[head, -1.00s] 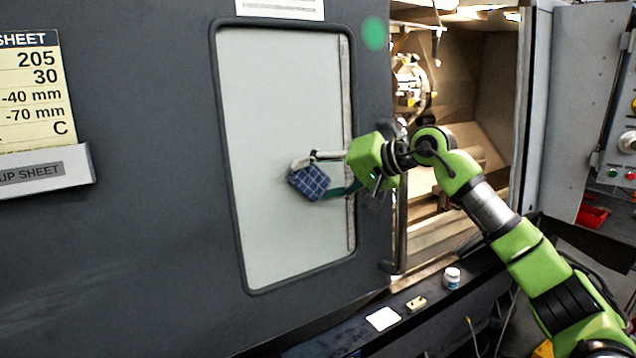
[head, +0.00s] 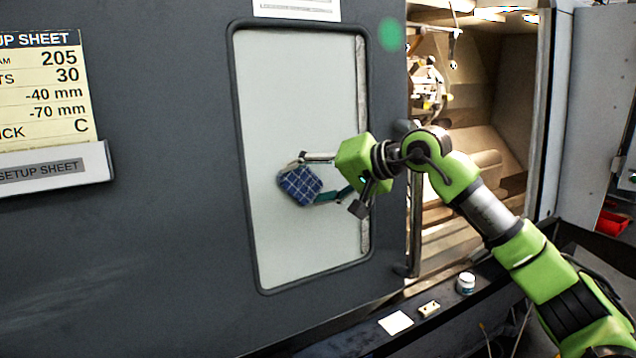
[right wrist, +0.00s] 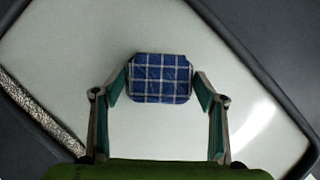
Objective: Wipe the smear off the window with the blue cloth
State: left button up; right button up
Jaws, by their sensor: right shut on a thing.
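The window (head: 300,240) is a tall pale pane with a dark rounded frame, set in a dark grey door. My right gripper (head: 318,178) is in front of its middle, shut on the blue cloth (head: 299,186), a checked pad with white lines. In the right wrist view the cloth (right wrist: 160,78) sits between the two fingertips (right wrist: 160,85), with the pane (right wrist: 160,135) behind it. The cloth is at or very close to the glass; contact cannot be told. I cannot make out a smear; the cloth may hide part of the pane. My left gripper is not in view.
A speckled strip (head: 362,150) runs along the window's right side. Right of the door is the open, lit machine interior (head: 480,130). A small jar (head: 465,283), a small beige block (head: 429,309) and a white card (head: 396,323) lie on the ledge below. A setup sheet (head: 40,95) hangs left.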

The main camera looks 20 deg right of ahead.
jog(key=shift+s+a+b, duration=0.2)
jog(key=shift+a, duration=0.9)
jog(key=shift+s+a+b, duration=0.15)
jog(key=shift+s+a, duration=0.1)
jog(key=shift+a, duration=0.8)
jog(key=shift+s+a+b, duration=0.2)
jog(key=shift+a, duration=0.9)
jog(key=shift+s+d+f+b, duration=0.1)
jog(key=shift+s+b, duration=0.35)
jog(key=s, duration=0.1)
jog(key=s+b, duration=0.1)
jog(key=s, duration=0.1)
jog(key=s+d+r+b, duration=0.1)
jog(key=shift+s, duration=0.4)
jog(key=shift+s, duration=0.1)
